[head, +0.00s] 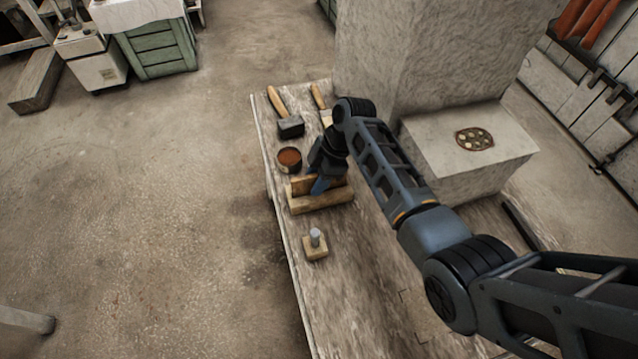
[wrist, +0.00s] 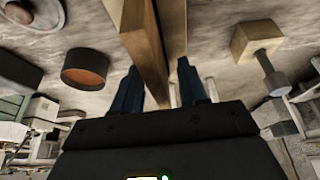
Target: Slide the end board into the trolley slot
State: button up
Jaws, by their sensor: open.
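A low wooden piece with two parallel bars lies on the bench, its front bar (head: 322,203) and back bar (head: 302,184) showing a dark gap between them. I cannot tell which part is the end board and which the trolley slot. My gripper (head: 321,184) points down at this piece and hides part of it. In the wrist view the fingers of my gripper (wrist: 160,88) are apart, with a wooden bar (wrist: 146,50) running up between them. A second bar (wrist: 174,30) lies just right of it, near the right finger. Whether the fingers touch wood is unclear.
A tin with brown contents (head: 289,159) stands behind the piece, with a black-headed mallet (head: 290,127) beyond it. A wooden block with a grey pin (head: 315,245) stands in front. A large plaster block (head: 430,50) rises at the back right. The bench front is mostly clear.

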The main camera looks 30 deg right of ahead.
jog(key=shift+f, duration=0.25)
jog(key=shift+c, duration=0.4)
grip_shut()
